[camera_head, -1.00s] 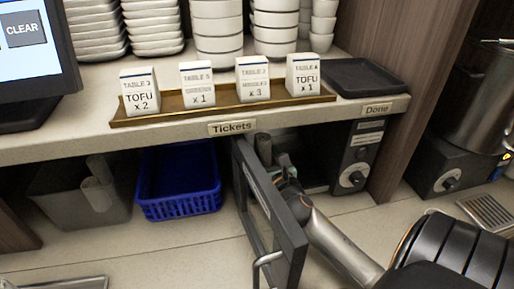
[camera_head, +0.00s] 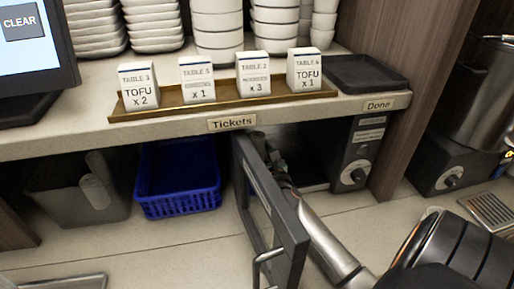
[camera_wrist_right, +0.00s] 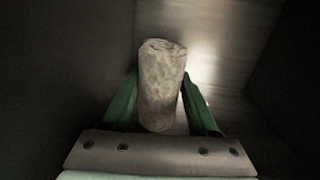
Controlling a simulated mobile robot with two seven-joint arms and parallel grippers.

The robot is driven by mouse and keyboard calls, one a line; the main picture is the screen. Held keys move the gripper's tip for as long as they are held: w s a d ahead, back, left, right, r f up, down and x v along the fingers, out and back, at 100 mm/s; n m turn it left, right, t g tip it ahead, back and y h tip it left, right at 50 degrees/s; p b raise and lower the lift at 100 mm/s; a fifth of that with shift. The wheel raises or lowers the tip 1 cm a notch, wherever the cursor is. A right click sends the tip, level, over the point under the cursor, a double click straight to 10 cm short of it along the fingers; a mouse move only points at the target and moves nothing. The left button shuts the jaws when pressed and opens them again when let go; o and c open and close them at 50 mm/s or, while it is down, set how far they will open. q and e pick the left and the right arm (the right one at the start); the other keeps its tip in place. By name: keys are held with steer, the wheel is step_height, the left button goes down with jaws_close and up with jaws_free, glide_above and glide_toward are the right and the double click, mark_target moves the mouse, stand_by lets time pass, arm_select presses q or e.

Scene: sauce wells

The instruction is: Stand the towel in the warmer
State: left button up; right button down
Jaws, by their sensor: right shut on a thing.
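The warmer (camera_head: 355,158) is a dark box under the counter shelf, with its door (camera_head: 270,210) swung open toward me. My right gripper (camera_head: 275,160) reaches in behind the open door; its fingers are mostly hidden in the head view. In the right wrist view my right gripper (camera_wrist_right: 162,105) has its green fingers shut on a rolled pale towel (camera_wrist_right: 160,80), one finger on each side. The towel looks upright there, inside a dark metal-walled space. I cannot tell whether its lower end touches the floor. My left gripper is not in view.
A blue basket (camera_head: 178,185) and a grey bin (camera_head: 75,190) holding a pale roll (camera_head: 97,190) stand left of the door. The shelf above holds a ticket tray (camera_head: 225,99) and a dark tray (camera_head: 365,73). A pot burner (camera_head: 455,165) stands at right.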

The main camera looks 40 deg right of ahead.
steer(key=shift+c, duration=0.8)
jaws_free()
steer(key=shift+f, duration=0.1)
steer(key=shift+s+r, duration=0.1)
steer(key=shift+r, duration=0.1)
steer(key=v, duration=1.2)
steer(key=shift+f+b, duration=0.1)
steer(key=shift+b, duration=0.25)
